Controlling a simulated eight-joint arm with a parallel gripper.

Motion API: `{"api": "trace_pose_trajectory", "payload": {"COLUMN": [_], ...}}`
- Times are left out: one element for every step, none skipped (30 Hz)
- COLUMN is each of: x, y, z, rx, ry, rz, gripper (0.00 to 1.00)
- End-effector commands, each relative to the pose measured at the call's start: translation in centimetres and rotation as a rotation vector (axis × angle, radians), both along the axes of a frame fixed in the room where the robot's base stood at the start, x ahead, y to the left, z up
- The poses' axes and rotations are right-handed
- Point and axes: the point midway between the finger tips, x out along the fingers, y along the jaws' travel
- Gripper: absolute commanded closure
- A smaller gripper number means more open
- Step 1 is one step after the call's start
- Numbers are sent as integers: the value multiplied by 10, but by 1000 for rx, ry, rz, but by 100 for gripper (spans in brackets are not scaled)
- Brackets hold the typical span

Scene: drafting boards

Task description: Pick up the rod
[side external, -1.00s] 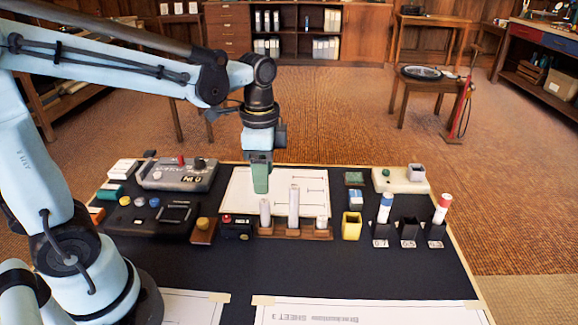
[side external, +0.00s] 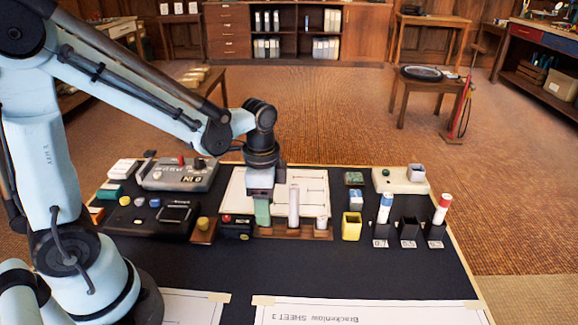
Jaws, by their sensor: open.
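A brown wooden stand (side external: 300,232) at the middle of the dark board holds upright pale rods of different heights. The tall middle rod (side external: 293,206) and the short right rod (side external: 321,222) are visible. My gripper (side external: 262,222) points down at the left end of the stand, with its green fingers in front of the left rod's place. The left rod is hidden behind them, so I cannot tell whether the fingers touch it. My gripper is open.
Blue-topped (side external: 386,207) and red-topped (side external: 442,208) cylinders stand in black holders at right, near a yellow cup (side external: 352,226). Grey (side external: 177,173) and black (side external: 153,212) control boxes lie at left. The board's front middle is clear.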

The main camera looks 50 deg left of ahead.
Motion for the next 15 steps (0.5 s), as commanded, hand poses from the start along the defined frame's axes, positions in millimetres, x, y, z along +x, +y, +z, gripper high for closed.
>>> {"api": "trace_pose_trajectory", "payload": {"x": [0,0,0,0,0,0,0,0,0,0,0,0,0,0,0], "y": [0,0,0,0,0,0,0,0,0,0,0,0,0,0,0], "z": [0,0,0,0,0,0,0,0,0,0,0,0,0,0,0], "rx": [0,0,0,0,0,0,0,0,0,0,0,0,0,0,0], "ry": [0,0,0,0,0,0,0,0,0,0,0,0,0,0,0], "rz": [0,0,0,0,0,0,0,0,0,0,0,0,0,0,0], "gripper": [48,48,48,48,49,56,60,65,71,75,80,86,91,95,100]}}
